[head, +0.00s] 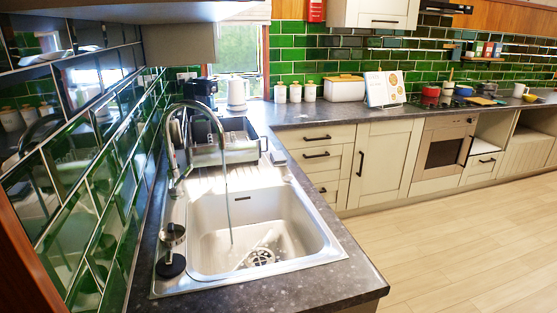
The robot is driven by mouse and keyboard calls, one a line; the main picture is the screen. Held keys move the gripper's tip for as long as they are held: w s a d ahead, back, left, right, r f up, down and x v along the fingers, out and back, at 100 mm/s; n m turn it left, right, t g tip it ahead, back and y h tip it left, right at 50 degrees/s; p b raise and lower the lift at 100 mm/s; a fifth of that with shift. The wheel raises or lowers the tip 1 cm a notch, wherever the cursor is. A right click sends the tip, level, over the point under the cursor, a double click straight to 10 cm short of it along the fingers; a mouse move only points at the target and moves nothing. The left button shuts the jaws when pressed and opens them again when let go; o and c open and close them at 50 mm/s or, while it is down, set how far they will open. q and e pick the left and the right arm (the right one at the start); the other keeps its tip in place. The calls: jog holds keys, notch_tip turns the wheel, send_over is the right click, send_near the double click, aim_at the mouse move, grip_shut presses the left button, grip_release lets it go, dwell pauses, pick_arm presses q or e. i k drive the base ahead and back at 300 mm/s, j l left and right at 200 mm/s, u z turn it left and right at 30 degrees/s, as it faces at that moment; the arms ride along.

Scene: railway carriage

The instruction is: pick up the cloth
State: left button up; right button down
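I cannot make out a cloth for certain in the head view. A small grey item (278,158) lies on the dark worktop at the back right corner of the sink, beside the dish rack; it is too small to tell whether it is a cloth. Neither of my grippers is in view.
A steel sink (318,250) with a tall tap (172,150) fills the near worktop. A dish rack (225,150), white kettle (237,93), three canisters (295,93) and bread bin (344,89) stand behind. Green-tiled wall is close at left. Wooden floor (470,240) is clear at right.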

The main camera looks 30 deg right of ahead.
aim_at(277, 158)
jog(key=l+u, duration=0.2)
jog(key=l, duration=0.65)
jog(key=l+u, duration=0.25)
jog(key=l, duration=0.55)
jog(key=k+l+u, duration=0.2)
jog(key=l, duration=0.65)
jog(key=i, duration=0.1)
